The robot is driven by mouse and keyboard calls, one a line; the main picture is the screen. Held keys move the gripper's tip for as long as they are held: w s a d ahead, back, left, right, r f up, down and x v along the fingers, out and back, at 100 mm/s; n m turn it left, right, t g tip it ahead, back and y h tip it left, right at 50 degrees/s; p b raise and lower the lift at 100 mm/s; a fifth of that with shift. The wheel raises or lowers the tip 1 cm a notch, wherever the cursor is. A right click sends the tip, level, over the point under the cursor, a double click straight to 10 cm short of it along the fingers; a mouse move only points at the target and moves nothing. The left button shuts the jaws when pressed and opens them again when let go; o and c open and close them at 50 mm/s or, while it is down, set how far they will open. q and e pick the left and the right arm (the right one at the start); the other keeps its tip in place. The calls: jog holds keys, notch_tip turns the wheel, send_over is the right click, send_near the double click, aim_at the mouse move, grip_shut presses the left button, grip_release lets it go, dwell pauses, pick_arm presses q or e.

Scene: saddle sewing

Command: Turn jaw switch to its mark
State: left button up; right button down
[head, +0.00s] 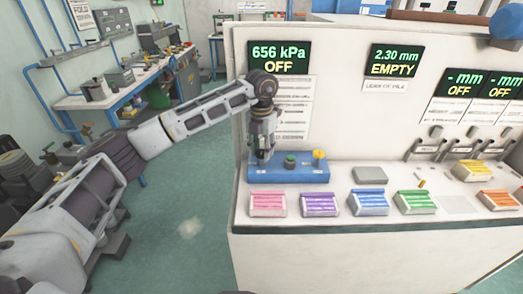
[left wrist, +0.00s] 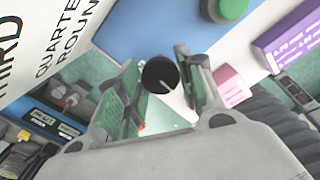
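A blue control block (head: 288,174) stands at the left end of the white bench. It has a green button (head: 290,160) and a yellow knob (head: 319,154). In the left wrist view a round black knob with a pale pointer line (left wrist: 160,75), seemingly the jaw switch, sits at the edge of the blue block (left wrist: 150,30). My left gripper (head: 263,158) points down over the block's left end and hides the switch in the head view. In the left wrist view its fingers (left wrist: 157,62) are apart, one on each side of the black knob, with gaps visible. My right gripper is not in view.
Pink (head: 268,204), purple (head: 319,204) and other coloured blocks line the bench front. A white panel (head: 340,110) with displays rises behind the block; one display (head: 279,58) reads 656 kPa, OFF. Several levers (head: 450,145) stand at the right. Open floor (head: 190,230) lies left.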

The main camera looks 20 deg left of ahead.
aim_at(261, 152)
pick_arm(q)
jog(key=o, duration=0.4)
jog(key=shift+r, duration=6)
